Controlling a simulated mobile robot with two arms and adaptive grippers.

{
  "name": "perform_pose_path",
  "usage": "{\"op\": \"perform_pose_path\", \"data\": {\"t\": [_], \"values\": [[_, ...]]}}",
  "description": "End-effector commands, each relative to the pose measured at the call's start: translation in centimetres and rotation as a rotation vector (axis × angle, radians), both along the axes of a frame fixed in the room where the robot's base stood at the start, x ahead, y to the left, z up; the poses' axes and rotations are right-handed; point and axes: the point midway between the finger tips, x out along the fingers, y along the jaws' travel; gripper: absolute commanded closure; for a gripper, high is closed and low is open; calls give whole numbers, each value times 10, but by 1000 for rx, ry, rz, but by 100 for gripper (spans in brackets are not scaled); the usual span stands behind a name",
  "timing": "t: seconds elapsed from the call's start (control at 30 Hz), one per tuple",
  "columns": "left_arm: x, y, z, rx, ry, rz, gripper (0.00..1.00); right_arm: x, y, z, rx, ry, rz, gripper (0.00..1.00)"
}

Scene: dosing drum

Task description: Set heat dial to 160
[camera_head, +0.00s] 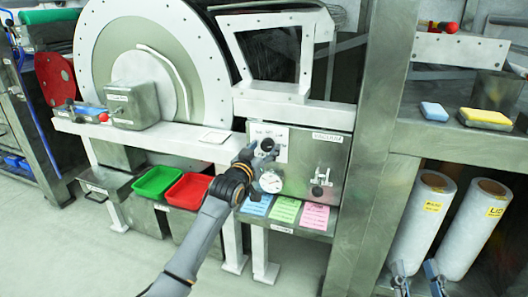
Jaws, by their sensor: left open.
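A control box (338,160) under the drum frame carries a white plate (282,140) with a dark round knob (267,145), which looks like the heat dial. Its markings are too small to read. A round white gauge (271,182) sits below it. My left gripper (256,152) is open at the knob's left side, its fingertips close to the knob; I cannot tell whether they touch. The gripper hides part of the panel's left side. My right gripper (417,275) shows only as two separated fingertips at the bottom right edge, open, far from the panel.
A valve handle (321,183) is right of the gauge, under a VACUUM label (327,137). Blue, green and pink cards (286,209) lie below the box. Green (159,181) and red (188,190) trays stand left. A steel post (380,130) and white rolls (425,215) stand right.

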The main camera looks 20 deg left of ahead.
Motion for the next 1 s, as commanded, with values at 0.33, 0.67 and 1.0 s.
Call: {"op": "perform_pose_path", "data": {"t": [0.33,0.67,1.0], "values": [[3,0,0,0,1,0,39,-2,0,5,7,-25,1,60],[3,0,0,0,1,0,94,-2,0,4,7,-23,1,60],[3,0,2,65,0,2,94,9,-3,-35,-58,215,-13,60]]}}
